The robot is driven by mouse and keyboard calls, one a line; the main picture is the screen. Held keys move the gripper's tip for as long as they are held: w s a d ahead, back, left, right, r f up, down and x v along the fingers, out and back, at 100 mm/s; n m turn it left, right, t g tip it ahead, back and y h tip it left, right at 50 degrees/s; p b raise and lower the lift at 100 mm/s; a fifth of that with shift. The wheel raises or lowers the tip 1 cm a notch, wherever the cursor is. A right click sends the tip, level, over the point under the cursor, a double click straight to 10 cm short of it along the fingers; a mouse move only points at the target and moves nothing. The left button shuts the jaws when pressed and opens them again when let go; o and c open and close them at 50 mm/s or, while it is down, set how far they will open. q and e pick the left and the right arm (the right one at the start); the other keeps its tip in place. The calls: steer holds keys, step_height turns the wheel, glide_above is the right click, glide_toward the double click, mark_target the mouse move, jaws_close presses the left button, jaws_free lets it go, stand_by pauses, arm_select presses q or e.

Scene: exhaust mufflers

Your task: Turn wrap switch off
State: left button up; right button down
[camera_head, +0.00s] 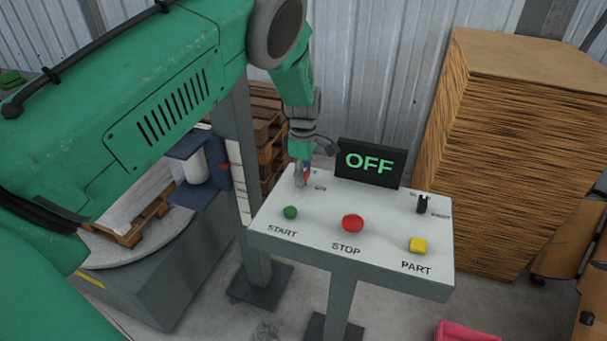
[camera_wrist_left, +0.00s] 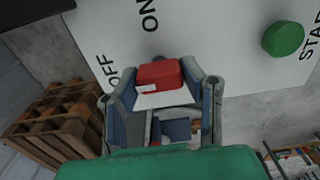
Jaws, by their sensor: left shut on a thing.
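The control panel (camera_head: 320,212) has a pale top with a red switch knob (camera_head: 307,175) at its back left. My left gripper (camera_head: 301,174) is down at this knob and mostly hides it. In the left wrist view the red knob (camera_wrist_left: 160,75) sits between the two fingers of the left gripper (camera_wrist_left: 163,84), which is shut on it. The labels ON and OFF are printed on the panel beside the knob. A black display (camera_head: 370,162) behind the panel reads OFF in green. My right gripper is not in view.
The panel carries a green START button (camera_head: 290,212), a red STOP button (camera_head: 352,223), a yellow PART button (camera_head: 418,245) and a black switch (camera_head: 423,204). A tall cardboard stack (camera_head: 500,150) stands to the right. Wooden pallets (camera_head: 265,130) stand behind the panel.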

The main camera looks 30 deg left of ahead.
arm_select(q)
steer(key=o, duration=1.1)
steer(key=shift+w, duration=0.1)
steer(key=shift+o, duration=0.2)
steer(key=shift+w+f, duration=0.1)
step_height(320, 180, up, 12)
steer(key=shift+f, duration=0.1)
